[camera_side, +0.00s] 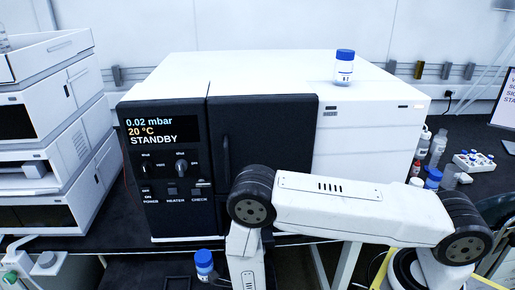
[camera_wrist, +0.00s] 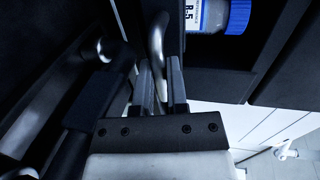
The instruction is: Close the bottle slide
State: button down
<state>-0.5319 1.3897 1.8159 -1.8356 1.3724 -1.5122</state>
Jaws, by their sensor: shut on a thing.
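The bottle slide (camera_side: 150,272) is a dark low tray under the bench, pulled out toward the front, seen at the bottom of the side view. A blue-capped bottle (camera_side: 205,266) stands at it; the bottle (camera_wrist: 212,14) also shows at the top of the wrist view, with a label. In the wrist view my gripper (camera_wrist: 160,75) has its two fingers close together on a grey curved handle (camera_wrist: 157,38), to the left of the bottle. In the side view my gripper is out of frame below, under my arm.
A vacuum oven (camera_side: 265,155) with a dark door and a lit display stands on the bench, with a blue-capped bottle (camera_side: 344,68) on top. White instrument stacks (camera_side: 50,130) stand at left. Small bottles (camera_side: 433,178) and a vial rack (camera_side: 475,162) are at right.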

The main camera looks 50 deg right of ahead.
jog(key=x, duration=0.3)
jog(key=r+x, duration=0.1)
jog(key=x, duration=0.2)
jog(key=shift+w+d+r, duration=0.2)
jog(key=shift+w+d, duration=0.05)
jog(key=shift+w, duration=0.1)
jog(key=c, duration=1)
grip_release()
jog(key=shift+o, duration=0.2)
jog(key=shift+s, duration=0.1)
jog(key=shift+v, duration=3.85)
